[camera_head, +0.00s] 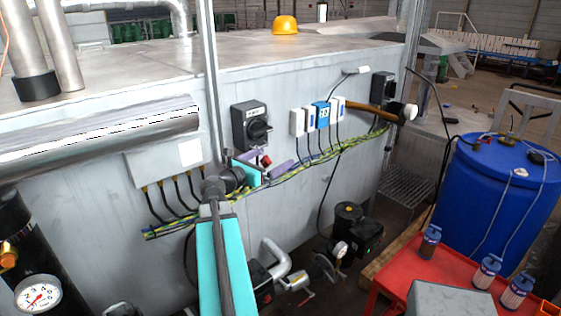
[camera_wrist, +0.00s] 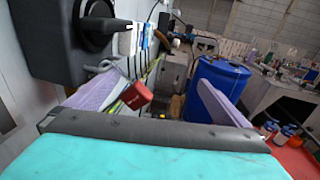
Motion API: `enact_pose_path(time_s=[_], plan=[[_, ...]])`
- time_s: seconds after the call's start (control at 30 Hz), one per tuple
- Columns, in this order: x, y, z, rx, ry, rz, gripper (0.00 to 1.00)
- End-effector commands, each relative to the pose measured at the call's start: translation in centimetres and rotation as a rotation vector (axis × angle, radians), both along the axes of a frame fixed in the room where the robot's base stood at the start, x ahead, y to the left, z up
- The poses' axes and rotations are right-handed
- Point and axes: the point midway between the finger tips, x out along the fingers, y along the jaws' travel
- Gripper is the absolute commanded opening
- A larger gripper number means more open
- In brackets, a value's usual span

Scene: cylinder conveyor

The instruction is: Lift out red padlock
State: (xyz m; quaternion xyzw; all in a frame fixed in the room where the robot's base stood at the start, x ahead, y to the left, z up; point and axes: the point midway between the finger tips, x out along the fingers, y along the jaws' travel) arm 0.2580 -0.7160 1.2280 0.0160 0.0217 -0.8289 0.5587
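The red padlock (camera_head: 266,161) is small and shows just below the black rotary switch box (camera_head: 252,126) on the grey metal wall. In the wrist view the red padlock (camera_wrist: 136,95) is tilted, and a grey piece, likely its shackle, runs up-left from it toward the switch box (camera_wrist: 62,38). I cannot tell whether it is attached to the switch. My gripper (camera_head: 268,166) has purple fingers and is open. In the wrist view the padlock shows between the fingers of my gripper (camera_wrist: 160,82), much nearer the left one. I cannot tell whether they touch.
A yellow-green cable bundle (camera_head: 325,157) runs along the wall near my gripper. White and blue switch boxes (camera_head: 322,115) and a wooden-handled hammer (camera_head: 375,109) are to the right. A blue barrel (camera_head: 495,195) and a red cart (camera_head: 440,272) stand at the right.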

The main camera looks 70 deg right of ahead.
Motion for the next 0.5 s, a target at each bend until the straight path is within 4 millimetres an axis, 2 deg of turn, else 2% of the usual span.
enact_pose_path(time_s=[0.03, 0.2, 0.33, 0.5], plan=[[1.0, 1.6, 0.8, -0.024, -0.007, 0.023, 0.93], [2.0, 4.0, 0.3, -0.012, -0.007, 0.021, 0.93], [2.7, 5.6, -0.3, 0.001, -0.007, 0.017, 0.93], [3.0, 6.3, -0.7, 0.008, -0.006, 0.010, 0.93]])
